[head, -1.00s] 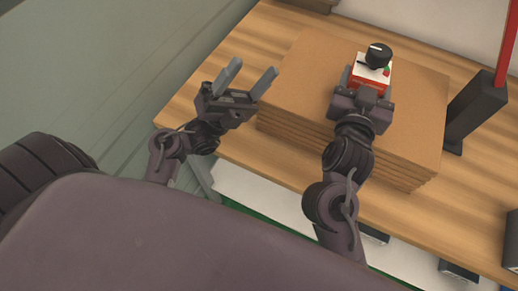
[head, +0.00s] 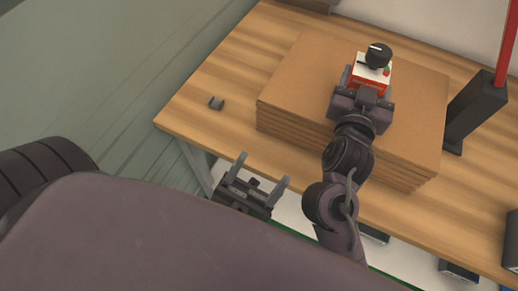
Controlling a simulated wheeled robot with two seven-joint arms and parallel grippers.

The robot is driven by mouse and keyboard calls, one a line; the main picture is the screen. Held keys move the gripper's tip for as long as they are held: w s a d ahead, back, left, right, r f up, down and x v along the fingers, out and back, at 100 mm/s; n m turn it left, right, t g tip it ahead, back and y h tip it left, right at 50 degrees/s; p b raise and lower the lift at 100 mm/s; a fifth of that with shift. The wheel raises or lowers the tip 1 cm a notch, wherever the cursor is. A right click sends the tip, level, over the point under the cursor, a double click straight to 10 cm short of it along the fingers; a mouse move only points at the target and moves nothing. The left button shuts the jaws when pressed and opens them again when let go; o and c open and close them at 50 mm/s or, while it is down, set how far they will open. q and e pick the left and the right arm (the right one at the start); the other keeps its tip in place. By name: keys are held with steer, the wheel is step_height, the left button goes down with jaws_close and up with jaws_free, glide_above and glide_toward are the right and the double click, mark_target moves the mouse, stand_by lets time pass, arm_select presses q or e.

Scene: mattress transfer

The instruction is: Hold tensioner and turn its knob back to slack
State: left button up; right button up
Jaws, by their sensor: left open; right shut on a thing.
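The tensioner (head: 372,74) is a small red and white box with a black knob (head: 378,54) on top, a white mark on the knob, and small green and red spots on its face. It sits on the stack of brown boards in the head view. My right gripper (head: 366,86) is shut on the tensioner from its near side and hides part of its base. My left gripper (head: 261,173) is open and empty, low in front of the table's near edge, well away from the knob.
The stack of brown boards (head: 300,88) lies on the wooden table (head: 215,75). A black post holder (head: 476,108) with a red upright (head: 505,45) stands right of the stack.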

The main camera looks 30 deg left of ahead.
steer(key=shift+r, duration=0.15)
steer(key=o, duration=1.6)
steer(key=shift+o, duration=0.2)
